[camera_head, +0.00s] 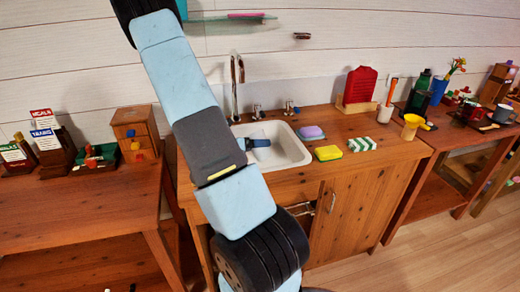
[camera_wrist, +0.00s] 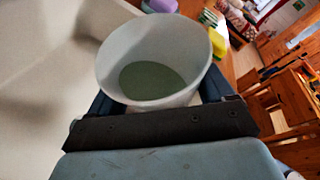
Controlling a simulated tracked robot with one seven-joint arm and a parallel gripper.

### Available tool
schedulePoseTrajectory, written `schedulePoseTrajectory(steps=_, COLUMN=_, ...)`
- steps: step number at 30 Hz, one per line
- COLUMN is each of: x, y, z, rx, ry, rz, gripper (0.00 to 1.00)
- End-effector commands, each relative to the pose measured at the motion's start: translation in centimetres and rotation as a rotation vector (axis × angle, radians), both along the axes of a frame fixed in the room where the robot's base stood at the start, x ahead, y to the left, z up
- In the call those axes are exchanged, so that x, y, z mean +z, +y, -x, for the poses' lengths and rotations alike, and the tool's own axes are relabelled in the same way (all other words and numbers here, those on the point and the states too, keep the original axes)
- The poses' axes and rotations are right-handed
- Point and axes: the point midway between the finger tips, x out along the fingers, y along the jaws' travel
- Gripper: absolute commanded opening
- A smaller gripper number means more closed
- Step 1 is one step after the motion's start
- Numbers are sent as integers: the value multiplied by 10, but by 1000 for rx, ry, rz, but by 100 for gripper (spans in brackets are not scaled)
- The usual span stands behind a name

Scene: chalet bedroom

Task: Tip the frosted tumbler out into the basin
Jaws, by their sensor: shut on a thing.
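The frosted tumbler (camera_wrist: 115,62) is a pale, translucent cup with its wide mouth facing the wrist camera. A grey-green round surface shows low inside it; I cannot tell whether it is liquid or the bottom. My gripper (camera_wrist: 157,98) is shut on the tumbler, with dark fingers on either side of it. The white basin (camera_head: 292,148) is set in the wooden counter, and its pale inside also fills the left of the wrist view (camera_wrist: 40,70). In the head view my gripper (camera_head: 258,142) is over or in the basin, and the tumbler is hard to make out.
A tall faucet (camera_head: 236,80) and tap handles (camera_head: 288,107) stand behind the basin. A purple soap (camera_head: 311,132), a yellow sponge (camera_head: 328,153) and a green-white sponge (camera_head: 362,144) lie right of it. A red board (camera_head: 360,85) stands at the back.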

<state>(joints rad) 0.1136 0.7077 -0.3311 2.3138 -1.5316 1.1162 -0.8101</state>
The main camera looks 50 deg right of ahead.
Motion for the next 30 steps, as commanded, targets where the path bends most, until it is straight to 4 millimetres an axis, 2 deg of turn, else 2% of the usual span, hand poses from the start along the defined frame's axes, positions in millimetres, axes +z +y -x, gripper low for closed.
schedulePoseTrajectory(steps=20, x=35, y=0, z=-11, rx=-1, ry=602, rz=-5, gripper=43)
schedulePoseTrajectory(steps=30, x=51, y=0, z=-23, rx=1, ry=909, rz=-7, gripper=43)
